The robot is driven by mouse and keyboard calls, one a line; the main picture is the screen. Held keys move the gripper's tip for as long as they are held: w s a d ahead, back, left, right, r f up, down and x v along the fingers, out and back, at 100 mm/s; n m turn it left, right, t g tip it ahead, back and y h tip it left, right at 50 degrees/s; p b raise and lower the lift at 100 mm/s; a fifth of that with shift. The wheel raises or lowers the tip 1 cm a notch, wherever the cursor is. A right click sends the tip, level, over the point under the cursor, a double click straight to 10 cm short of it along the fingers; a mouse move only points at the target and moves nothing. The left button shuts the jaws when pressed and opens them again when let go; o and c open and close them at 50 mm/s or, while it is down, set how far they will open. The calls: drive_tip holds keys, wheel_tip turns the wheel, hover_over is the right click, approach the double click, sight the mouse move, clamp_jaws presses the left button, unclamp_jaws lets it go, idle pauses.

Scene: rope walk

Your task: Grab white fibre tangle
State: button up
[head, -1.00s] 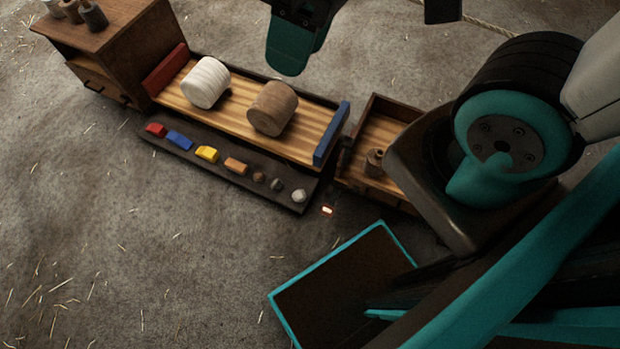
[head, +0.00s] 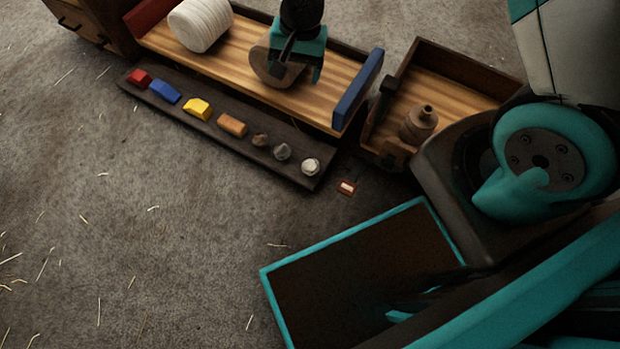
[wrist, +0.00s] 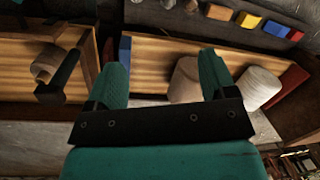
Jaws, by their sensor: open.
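The white fibre tangle, a ribbed white bundle (head: 201,25), sits on the slatted wooden tray (head: 335,102) near its red end. In the wrist view the white bundle (wrist: 258,88) is to the right of the right finger, outside the jaws. A brown bundle (head: 270,70) sits on the same tray, partly hidden by my gripper (head: 298,68). My gripper is open, over or beside the brown bundle. In the wrist view the brown bundle (wrist: 184,80) shows between the fingers (wrist: 164,68), close to the right one. I cannot tell whether they touch.
A dark strip (head: 190,113) with several small coloured pieces runs along the tray's front. A blue end board (head: 357,90) closes the tray's right end. A wooden box (head: 450,62) holding a brown spool (head: 418,124) stands right.

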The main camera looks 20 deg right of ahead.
sight(310, 163)
drive_tip(key=d+f+m+b, duration=0.1)
drive_tip(key=f+b, duration=0.4)
drive_tip(key=f, duration=0.8)
drive_tip(key=d+f+m+h+b, duration=0.1)
drive_tip(key=f+b, duration=0.5)
drive_tip(key=f, duration=0.8)
drive_tip(key=d+f+m+b, duration=0.1)
drive_tip(key=f+b, duration=0.5)
drive_tip(key=f, duration=0.7)
drive_tip(key=shift+s+d+f+m+h, duration=0.15)
drive_tip(key=shift+d+f+m+h, duration=0.25)
drive_tip(key=shift+m, duration=0.4)
drive_tip(key=f+b, duration=0.1)
drive_tip(key=f, duration=0.1)
drive_tip(key=f+b, duration=0.4)
drive_tip(key=shift+s+a, duration=0.15)
drive_tip(key=shift+a, duration=0.15)
drive_tip(key=shift+r, duration=0.2)
drive_tip(key=c, duration=1)
